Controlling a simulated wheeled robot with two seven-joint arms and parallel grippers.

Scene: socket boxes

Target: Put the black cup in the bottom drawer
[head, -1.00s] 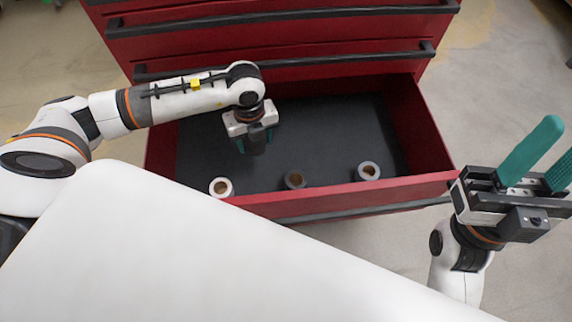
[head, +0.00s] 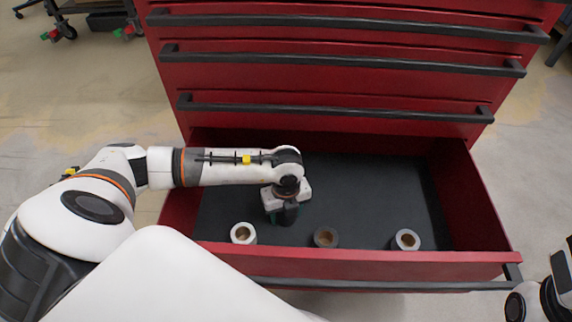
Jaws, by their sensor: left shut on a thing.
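My left gripper (head: 284,214) points down inside the open bottom drawer (head: 350,262). It is shut on the dark cup (head: 285,217), which is mostly hidden beneath the gripper and blends with the dark drawer floor. I cannot tell whether the cup touches the floor. The drawer has red walls and a black floor, and it is pulled well out. Part of my right arm shows at the lower right edge; its fingers are out of the frame.
The upper drawers (head: 340,85) are shut. The drawer's back and right floor are clear.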

